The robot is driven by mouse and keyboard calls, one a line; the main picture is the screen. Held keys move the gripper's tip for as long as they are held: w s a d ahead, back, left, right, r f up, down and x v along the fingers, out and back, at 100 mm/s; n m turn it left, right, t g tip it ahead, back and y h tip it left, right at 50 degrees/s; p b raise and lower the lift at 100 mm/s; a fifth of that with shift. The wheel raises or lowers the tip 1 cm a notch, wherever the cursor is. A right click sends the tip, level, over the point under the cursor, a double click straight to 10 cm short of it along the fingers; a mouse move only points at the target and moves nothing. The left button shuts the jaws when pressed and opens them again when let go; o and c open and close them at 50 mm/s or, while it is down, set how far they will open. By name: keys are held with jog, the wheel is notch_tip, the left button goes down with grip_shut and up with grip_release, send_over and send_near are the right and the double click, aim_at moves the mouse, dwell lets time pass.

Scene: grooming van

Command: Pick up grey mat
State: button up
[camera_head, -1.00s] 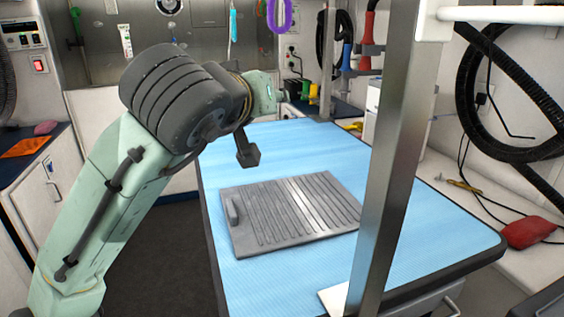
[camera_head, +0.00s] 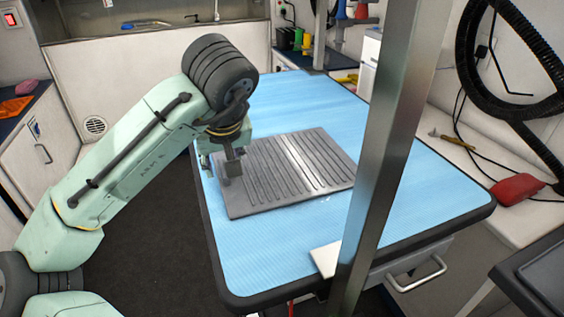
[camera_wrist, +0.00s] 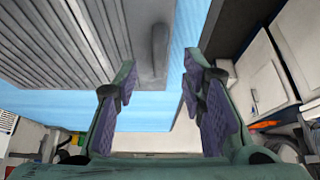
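The grey mat (camera_head: 300,165) lies flat on the blue table top, with ridges across it and a flat left border. In the wrist view the mat (camera_wrist: 60,42) fills the upper left, and its raised handle (camera_wrist: 160,45) shows just beyond the fingertips. My gripper (camera_wrist: 158,66) is open, with nothing between its fingers. In the head view my gripper (camera_head: 224,165) is at the mat's left edge and hides the handle there. I cannot tell whether it touches the mat.
The blue table (camera_head: 410,190) has free surface around the mat. A metal post (camera_head: 385,150) stands at the table's front right. A white flat piece (camera_head: 326,259) lies at the near edge. A red pouch (camera_head: 517,189) lies on the right-hand bench.

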jog(key=shift+x, duration=1.45)
jog(key=shift+c, duration=0.2)
grip_shut()
